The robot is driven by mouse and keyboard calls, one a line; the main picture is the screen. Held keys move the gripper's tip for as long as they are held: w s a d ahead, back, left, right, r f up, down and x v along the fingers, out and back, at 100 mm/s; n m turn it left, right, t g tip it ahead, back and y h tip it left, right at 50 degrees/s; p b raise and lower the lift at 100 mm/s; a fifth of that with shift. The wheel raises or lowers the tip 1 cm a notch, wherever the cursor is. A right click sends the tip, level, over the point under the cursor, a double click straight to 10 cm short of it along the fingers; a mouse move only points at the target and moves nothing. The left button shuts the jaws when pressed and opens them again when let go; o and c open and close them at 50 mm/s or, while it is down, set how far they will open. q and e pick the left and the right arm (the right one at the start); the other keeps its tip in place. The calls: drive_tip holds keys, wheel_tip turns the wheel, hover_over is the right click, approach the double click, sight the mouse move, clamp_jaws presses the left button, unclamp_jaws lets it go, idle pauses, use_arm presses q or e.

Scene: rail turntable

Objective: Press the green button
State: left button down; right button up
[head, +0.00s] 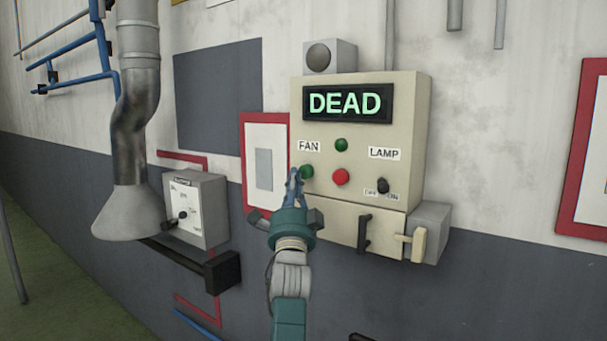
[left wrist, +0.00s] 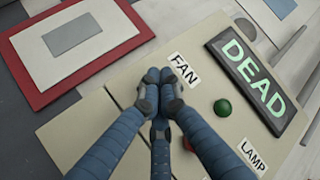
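A beige control box (head: 418,105) on the wall has a lit display (head: 348,103) reading "DEAD". My right gripper is out of view.
A LAMP label (head: 384,153) and small black switch (head: 383,186) are on the box's right. Below are a black handle (head: 364,233) and a side lever (head: 419,244). A smaller grey box (head: 205,210) and a metal duct (head: 135,100) stand left.

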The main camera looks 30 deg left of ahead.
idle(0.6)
use_arm(q)
drive_tip(key=shift+w+b, duration=0.35)
drive_tip(key=shift+w, duration=0.1)
drive_tip(key=shift+w+d+b, duration=0.1)
drive_tip(key=shift+w+b, duration=0.25)
idle(0.7)
drive_tip(key=shift+s, duration=0.1)
drive_tip(key=shift+s+p, duration=0.45)
drive_tip(key=shift+s, duration=0.25)
